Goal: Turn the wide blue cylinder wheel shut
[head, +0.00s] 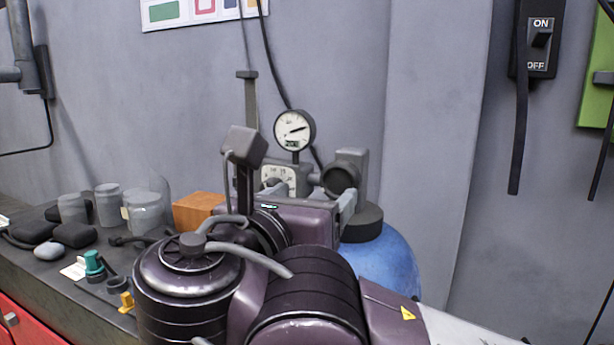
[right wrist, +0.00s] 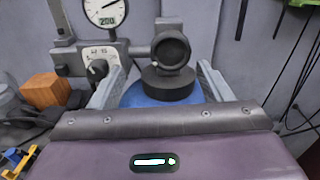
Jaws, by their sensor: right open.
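The wide blue cylinder (head: 385,268) stands behind my right gripper, its lower part hidden by my arm. A dark collar (head: 362,223) sits on its top. Above it is a dark valve block with a round, wheel-like face (head: 341,178). In the right wrist view this round face (right wrist: 172,50) is just beyond the fingers, above the collar (right wrist: 170,84) and the blue top (right wrist: 136,95). I cannot tell how far it is turned. My right gripper (head: 312,193) is open and empty, its fingers (right wrist: 160,76) apart on either side of the collar in that view. My left gripper is not in view.
A pressure gauge (head: 294,130) and a dial box (head: 284,178) stand left of the valve. A wooden block (head: 198,211), grey jars (head: 108,204) and small fittings (head: 93,264) lie on the bench at left. An ON/OFF switch (head: 540,45) is on the wall at right.

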